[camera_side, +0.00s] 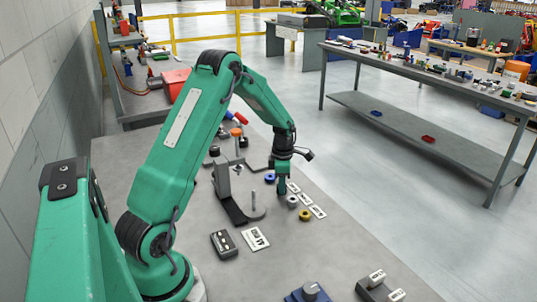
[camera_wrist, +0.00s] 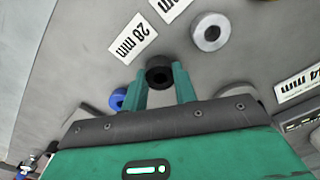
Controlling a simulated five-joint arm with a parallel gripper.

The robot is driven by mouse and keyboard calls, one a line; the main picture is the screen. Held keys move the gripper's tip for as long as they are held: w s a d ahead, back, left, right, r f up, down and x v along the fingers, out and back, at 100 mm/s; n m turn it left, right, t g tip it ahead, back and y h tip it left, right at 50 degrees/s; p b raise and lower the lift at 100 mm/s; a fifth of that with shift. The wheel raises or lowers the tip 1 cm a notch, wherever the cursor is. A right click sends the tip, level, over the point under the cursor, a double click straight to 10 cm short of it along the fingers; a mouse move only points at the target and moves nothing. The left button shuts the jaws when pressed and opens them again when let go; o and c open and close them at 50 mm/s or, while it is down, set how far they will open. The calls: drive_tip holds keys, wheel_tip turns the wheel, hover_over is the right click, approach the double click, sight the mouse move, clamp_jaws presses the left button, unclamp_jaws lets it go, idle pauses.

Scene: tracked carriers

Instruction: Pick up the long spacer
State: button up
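A black round spacer (camera_wrist: 159,75) with a dark bore sits between the fingertips of my gripper (camera_wrist: 159,82) in the wrist view. The fingers are apart by about its width; I cannot tell whether they press on it. A card reading "28 mm" (camera_wrist: 133,38) lies beside it. In the side view my gripper (camera_side: 282,188) points down at the row of spacers, and the black spacer is hidden there. A blue spacer (camera_side: 270,178), a grey spacer (camera_side: 292,201) and a yellow spacer (camera_side: 305,215) stand around it. The lengths are hard to compare.
White label cards (camera_side: 306,199) lie to the right of the spacers. A black box (camera_side: 224,244) and a printed card (camera_side: 256,239) lie nearer. The bench (camera_side: 310,255) is clear between them and the front fixtures.

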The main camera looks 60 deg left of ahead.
drive_tip(key=shift+c, duration=0.9)
drive_tip(key=shift+r, duration=0.15)
drive_tip(key=shift+r, duration=0.55)
drive_tip(key=r, duration=0.1)
drive_tip(key=d+r, duration=0.1)
drive_tip(key=r, duration=0.1)
drive_tip(key=shift+r, duration=0.1)
drive_tip(key=d+r, duration=0.6)
drive_tip(key=d, duration=0.4)
drive_tip(key=shift+s+d+r, duration=0.15)
drive_tip(key=shift+d+r, duration=0.05)
drive_tip(key=shift+d, duration=0.15)
drive_tip(key=shift+s+a, duration=0.1)
